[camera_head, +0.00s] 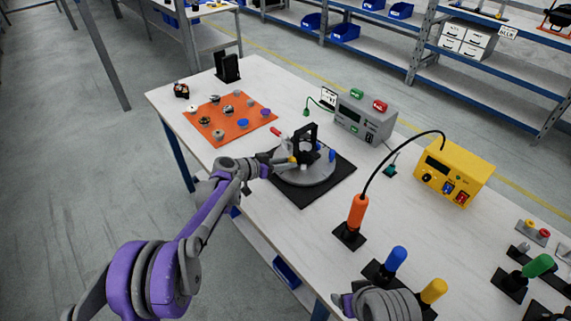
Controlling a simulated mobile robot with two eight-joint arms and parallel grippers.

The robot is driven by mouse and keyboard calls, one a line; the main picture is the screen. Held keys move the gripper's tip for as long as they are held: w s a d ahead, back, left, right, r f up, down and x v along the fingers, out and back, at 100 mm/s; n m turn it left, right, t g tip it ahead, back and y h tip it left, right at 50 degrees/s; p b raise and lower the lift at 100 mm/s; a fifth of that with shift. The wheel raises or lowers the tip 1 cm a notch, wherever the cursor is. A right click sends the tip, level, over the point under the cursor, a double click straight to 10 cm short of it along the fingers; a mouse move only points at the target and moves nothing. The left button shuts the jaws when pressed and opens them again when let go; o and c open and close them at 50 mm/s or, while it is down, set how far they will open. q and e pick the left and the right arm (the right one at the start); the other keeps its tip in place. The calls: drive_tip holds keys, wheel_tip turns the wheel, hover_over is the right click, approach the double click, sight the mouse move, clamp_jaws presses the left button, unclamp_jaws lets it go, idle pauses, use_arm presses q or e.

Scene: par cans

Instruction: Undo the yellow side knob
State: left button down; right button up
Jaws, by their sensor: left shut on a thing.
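The yellow side knob (292,159) is a small knob on the left side of a black upright fixture (312,138). The fixture stands on a round grey turntable (309,179) on a black mat. My left gripper (286,161) reaches in from the left and is shut on the yellow knob; the fingers are small and partly merge with the fixture. A blue knob (332,156) is on the fixture's right side, and a red-tipped handle (276,132) sticks out at its upper left. Part of my right arm shows at the bottom edge; its gripper is out of view.
An orange mat (262,118) with several small parts lies behind left. A grey box (364,118) and a yellow power unit (454,172) stand to the right. An orange-handled tool (357,211), cabled to the yellow unit, and blue and yellow-handled tools stand nearer.

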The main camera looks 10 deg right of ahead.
use_arm(q)
drive_tip(key=shift+n+g+h, duration=0.3)
drive_tip(key=shift+n, duration=0.2)
drive_tip(key=c, duration=0.5)
unclamp_jaws()
drive_tip(key=shift+a, duration=0.1)
drive_tip(key=v, duration=1)
drive_tip(key=shift+s+a, duration=0.15)
drive_tip(key=shift+a, duration=0.1)
drive_tip(key=shift+r, duration=0.2)
